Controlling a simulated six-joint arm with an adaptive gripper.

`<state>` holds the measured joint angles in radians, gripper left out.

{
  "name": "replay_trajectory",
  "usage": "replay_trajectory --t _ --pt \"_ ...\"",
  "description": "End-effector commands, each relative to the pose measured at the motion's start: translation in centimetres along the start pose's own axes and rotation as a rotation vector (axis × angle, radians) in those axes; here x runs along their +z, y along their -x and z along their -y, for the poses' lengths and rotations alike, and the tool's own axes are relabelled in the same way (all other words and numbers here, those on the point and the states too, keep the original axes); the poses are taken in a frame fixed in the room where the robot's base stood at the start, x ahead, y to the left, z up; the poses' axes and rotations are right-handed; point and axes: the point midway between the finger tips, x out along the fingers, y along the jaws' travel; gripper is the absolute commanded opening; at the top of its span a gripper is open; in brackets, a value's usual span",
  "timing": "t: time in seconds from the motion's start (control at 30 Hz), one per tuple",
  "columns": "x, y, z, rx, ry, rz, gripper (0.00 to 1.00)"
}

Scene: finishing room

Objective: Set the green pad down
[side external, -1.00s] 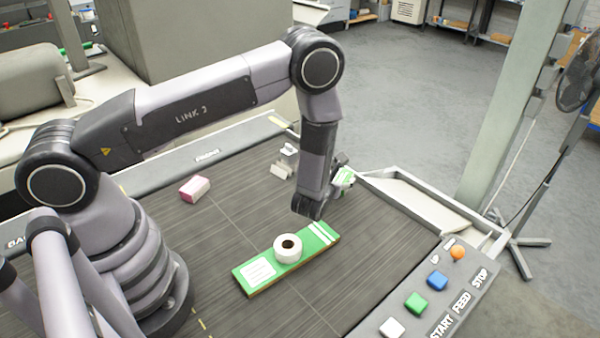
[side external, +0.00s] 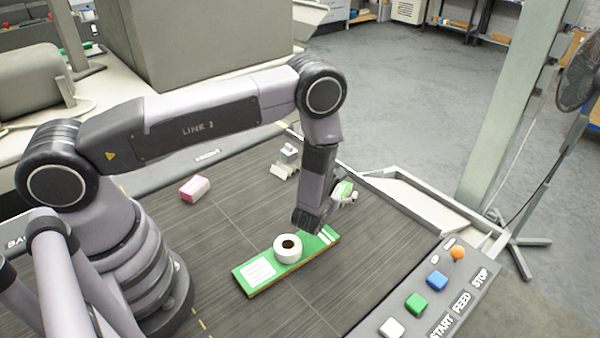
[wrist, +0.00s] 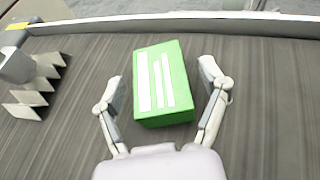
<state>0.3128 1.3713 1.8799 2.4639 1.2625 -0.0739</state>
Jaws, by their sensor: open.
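The green pad (wrist: 163,84) is a green block with white stripes on top. In the wrist view it lies between the two fingers of my gripper (wrist: 161,80), with a gap on each side. My gripper is open, and neither finger touches the pad. In the side view the pad (side external: 342,188) shows only in part beside my gripper (side external: 347,197), with my wrist hiding some of it. Its underside is hidden, so contact with the dark belt surface (side external: 232,225) cannot be told for sure.
A green board (side external: 255,272) carrying a white tape roll (side external: 288,249) lies just in front of my wrist. A pink block (side external: 194,189) lies to the left. A pale finned part (side external: 284,170) stands behind; its fins show at left in the wrist view (wrist: 35,90). A button panel (side external: 425,318) stands front right.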

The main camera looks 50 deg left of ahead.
Motion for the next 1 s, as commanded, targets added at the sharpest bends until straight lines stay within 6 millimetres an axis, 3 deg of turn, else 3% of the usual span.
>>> replay_trajectory --t 0.27,0.37,0.7,0.93,1.0 --pt "0.3 0.3 0.1 -0.001 0.000 0.000 0.74" --pt "0.2 1.7 0.1 -0.001 -0.003 -0.002 0.74" --pt "0.2 9.1 0.1 -0.004 -0.004 -0.001 0.74" --pt "0.4 11.8 0.0 0.001 0.001 0.002 0.74" --pt "1.5 12.0 -0.2 0.024 0.023 0.016 0.74"
